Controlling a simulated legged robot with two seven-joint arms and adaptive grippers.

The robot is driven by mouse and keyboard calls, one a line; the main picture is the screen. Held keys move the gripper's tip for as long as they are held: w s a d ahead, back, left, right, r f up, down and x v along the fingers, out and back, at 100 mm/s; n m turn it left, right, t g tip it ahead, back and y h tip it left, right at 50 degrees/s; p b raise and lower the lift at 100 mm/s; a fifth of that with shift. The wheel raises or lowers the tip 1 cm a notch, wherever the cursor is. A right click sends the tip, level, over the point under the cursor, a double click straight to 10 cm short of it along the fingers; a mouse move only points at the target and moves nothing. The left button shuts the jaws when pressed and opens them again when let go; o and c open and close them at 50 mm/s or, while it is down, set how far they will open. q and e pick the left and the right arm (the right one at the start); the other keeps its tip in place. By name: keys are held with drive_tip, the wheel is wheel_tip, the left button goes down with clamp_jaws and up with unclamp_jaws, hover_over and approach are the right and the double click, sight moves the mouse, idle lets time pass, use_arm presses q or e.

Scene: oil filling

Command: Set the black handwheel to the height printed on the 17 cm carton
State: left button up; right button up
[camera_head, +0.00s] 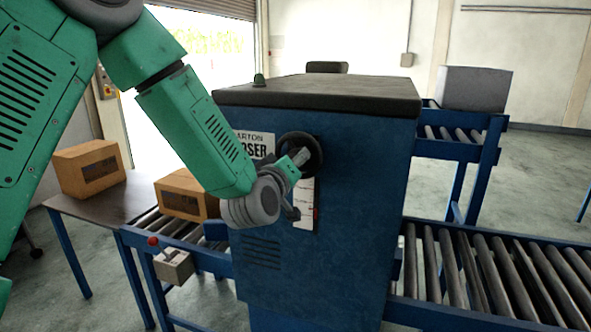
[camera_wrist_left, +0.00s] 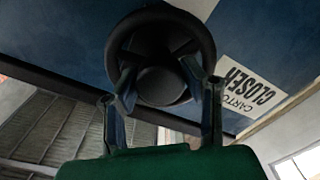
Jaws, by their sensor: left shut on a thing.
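The black handwheel (camera_head: 312,148) is on the front of the blue carton closer (camera_head: 350,200). My left gripper (camera_head: 297,160) reaches it from the left and is shut on it. The wrist view shows the handwheel (camera_wrist_left: 160,58) from close up, with the two fingers of my left gripper (camera_wrist_left: 165,100) at its rim. A pale strip (camera_head: 305,204) below the wheel is partly hidden by my wrist; its marks are too small to read. One brown carton (camera_head: 88,168) sits on the table and another (camera_head: 186,196) on the infeed rollers. Their dark printed labels are not legible. My right gripper is not in view.
A roller conveyor (camera_head: 490,265) leaves the machine to the right. A grey box (camera_head: 476,88) stands on a raised roller stand behind it. A small box (camera_head: 174,266) is mounted at the infeed conveyor's side. A brown table (camera_head: 120,208) stands at the left.

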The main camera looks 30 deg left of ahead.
use_arm(q)
drive_tip(key=n+b, duration=0.1)
drive_tip(key=n, duration=0.1)
drive_tip(key=n+b, duration=0.2)
drive_tip(key=shift+f+n, duration=0.3)
drive_tip(key=shift+f, duration=0.05)
drive_tip(key=shift+n+b, duration=1.35)
drive_tip(key=shift+n, duration=0.55)
drive_tip(key=o, duration=1.1)
drive_tip(key=shift+s, duration=0.1)
drive_tip(key=shift+o, duration=0.2)
drive_tip(key=shift+a+r, duration=0.1)
drive_tip(key=v, duration=0.7)
